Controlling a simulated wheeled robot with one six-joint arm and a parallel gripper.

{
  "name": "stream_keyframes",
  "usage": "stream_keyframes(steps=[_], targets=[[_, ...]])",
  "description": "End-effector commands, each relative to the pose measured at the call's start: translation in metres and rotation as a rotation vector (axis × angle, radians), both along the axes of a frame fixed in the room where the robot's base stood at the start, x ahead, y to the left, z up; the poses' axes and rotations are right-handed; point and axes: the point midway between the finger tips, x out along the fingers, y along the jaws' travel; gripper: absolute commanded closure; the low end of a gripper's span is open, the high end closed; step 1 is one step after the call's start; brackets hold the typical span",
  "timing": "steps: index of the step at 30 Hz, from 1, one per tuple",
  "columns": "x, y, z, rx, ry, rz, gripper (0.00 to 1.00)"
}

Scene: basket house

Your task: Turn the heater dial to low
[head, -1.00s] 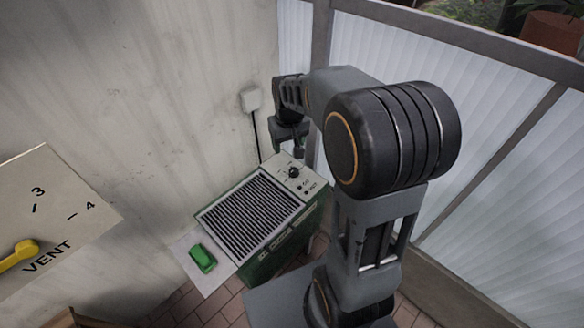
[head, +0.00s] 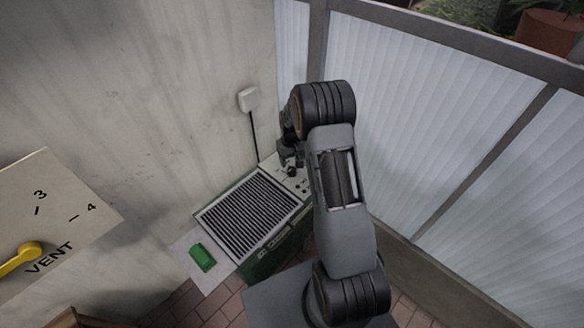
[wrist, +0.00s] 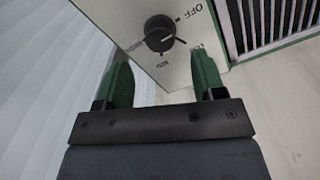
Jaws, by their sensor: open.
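The green heater (head: 272,250) stands by the wall, with a pale control panel (head: 300,187) at its far end. The black round heater dial (wrist: 160,33) shows in the wrist view on the pale panel. "OFF" is printed to its upper right, with smaller blurred labels below it. A pale pointer mark shows on the knob, but its exact setting is unclear. My gripper (wrist: 163,75) is open, its two green fingers apart and empty. The dial appears beyond and between the fingertips, not gripped. In the head view my arm partly hides the panel.
A dark slatted grille (head: 250,213) covers the heater's top. A green block (head: 201,257) lies on a pale surface beside it. A wall socket (head: 249,99) with a black cord is behind. Translucent panels (head: 430,130) stand right; a yellow vent lever (head: 22,258) is left.

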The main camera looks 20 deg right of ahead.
Motion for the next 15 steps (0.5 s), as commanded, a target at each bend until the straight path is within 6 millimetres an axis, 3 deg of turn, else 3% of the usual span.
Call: stream_keyframes(steps=[6,15], targets=[[0.000,0.000,-0.033,0.001,0.002,0.000,0.37],[0.000,0.000,-0.053,0.000,-0.001,0.000,0.37]])
